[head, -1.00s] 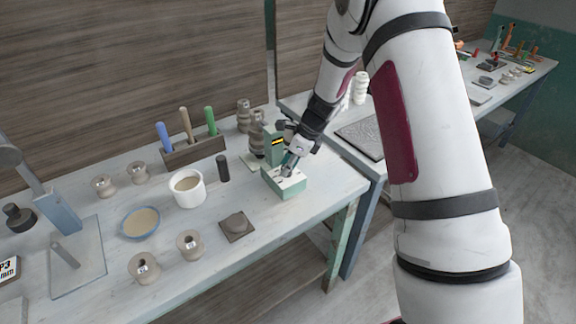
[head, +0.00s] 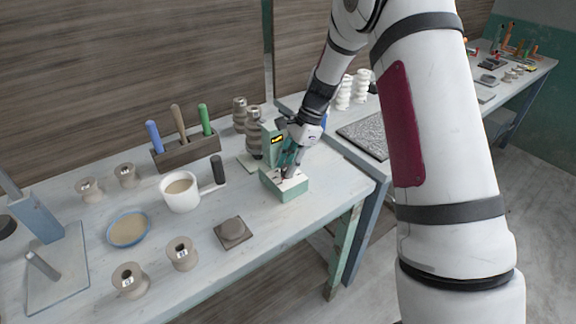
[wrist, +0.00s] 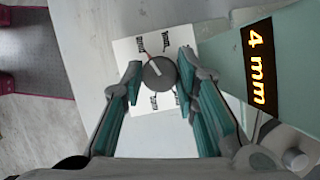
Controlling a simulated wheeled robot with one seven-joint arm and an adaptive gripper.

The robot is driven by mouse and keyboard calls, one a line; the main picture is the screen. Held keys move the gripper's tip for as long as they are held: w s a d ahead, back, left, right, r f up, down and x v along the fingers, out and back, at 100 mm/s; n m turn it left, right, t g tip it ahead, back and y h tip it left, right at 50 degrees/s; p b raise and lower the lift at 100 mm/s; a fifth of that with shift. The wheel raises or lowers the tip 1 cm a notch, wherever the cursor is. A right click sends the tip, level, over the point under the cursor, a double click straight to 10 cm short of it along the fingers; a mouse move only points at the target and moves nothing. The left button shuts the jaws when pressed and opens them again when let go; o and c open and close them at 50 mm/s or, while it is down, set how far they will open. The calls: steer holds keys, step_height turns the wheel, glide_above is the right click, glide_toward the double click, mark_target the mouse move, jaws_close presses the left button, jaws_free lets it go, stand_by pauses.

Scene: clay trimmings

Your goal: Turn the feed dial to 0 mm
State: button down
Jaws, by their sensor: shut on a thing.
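The feed dial (wrist: 158,74) is a round dark grey knob on a white labelled plate (wrist: 128,48), seen in the wrist view. Its pale and reddish pointer mark slants toward the upper-left label; the small labels are too blurred to read. A display (wrist: 261,66) beside it reads "4 mm" in glowing yellow. My gripper (wrist: 160,72) is shut on the dial, one fingertip on each side. In the head view, my gripper (head: 287,171) reaches down onto the pale green feed box (head: 286,190) and hides the dial. The display (head: 278,139) shows small behind it.
A tool holder (head: 186,152) is farther left. The table's front edge is close to the box.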

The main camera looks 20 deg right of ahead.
stand_by(0.4)
steer(key=c, duration=1.2)
jaws_free()
steer(key=shift+c, duration=0.2)
